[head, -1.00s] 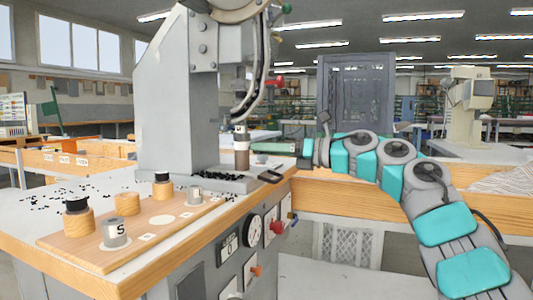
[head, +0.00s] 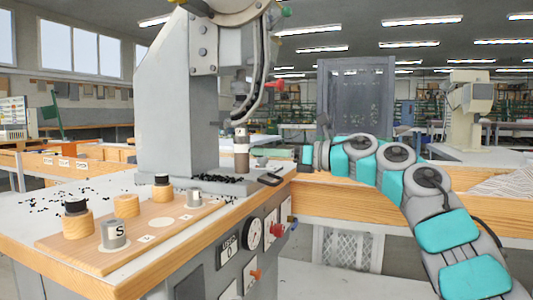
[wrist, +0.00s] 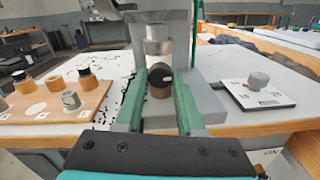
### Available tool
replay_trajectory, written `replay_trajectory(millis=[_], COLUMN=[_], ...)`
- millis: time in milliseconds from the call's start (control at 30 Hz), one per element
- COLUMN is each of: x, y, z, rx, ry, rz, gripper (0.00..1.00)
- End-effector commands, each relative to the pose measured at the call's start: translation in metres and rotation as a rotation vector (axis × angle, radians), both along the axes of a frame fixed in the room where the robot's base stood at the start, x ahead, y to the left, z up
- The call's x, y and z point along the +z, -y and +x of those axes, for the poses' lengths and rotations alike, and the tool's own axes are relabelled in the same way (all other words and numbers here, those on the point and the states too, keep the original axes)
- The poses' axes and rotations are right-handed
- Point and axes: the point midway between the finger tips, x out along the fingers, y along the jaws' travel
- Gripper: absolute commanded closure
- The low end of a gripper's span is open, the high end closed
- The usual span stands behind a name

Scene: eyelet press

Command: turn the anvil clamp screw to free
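A round black knob (wrist: 160,75), which looks like the clamp screw, sits low on the front of the anvil post in the wrist view. The post shows in the head view as a brown-and-silver column (head: 242,150) under the press head. My gripper (wrist: 166,80) points at it, with its two green fingers apart on the left and right of the knob. I cannot tell whether they touch it. In the head view my wrist (head: 308,155) is right of the post, and the fingers cannot be made out there.
A wooden board (head: 110,250) with several dies lies at the left of the bench. A white plate with a grey knob (wrist: 258,80) is right of the press base. Small black eyelets (head: 100,187) are scattered over the bench. A gauge (head: 254,232) is on the front panel.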

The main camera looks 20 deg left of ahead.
Motion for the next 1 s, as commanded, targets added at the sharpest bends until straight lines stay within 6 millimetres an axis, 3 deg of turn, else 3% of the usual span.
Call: replay_trajectory(millis=[33, 267, 567, 1000], x=[-0.001, 0.000, -0.001, -0.001], y=[-0.001, 0.000, 0.004, 0.064], z=[0.000, 0.000, 0.000, -0.007], rx=[0.001, 0.000, -0.001, -0.002], ry=[0.000, 0.000, 0.000, 0.002], rz=[-0.002, 0.000, 0.000, 0.001], gripper=[0.58, 0.33, 0.33, 0.33])
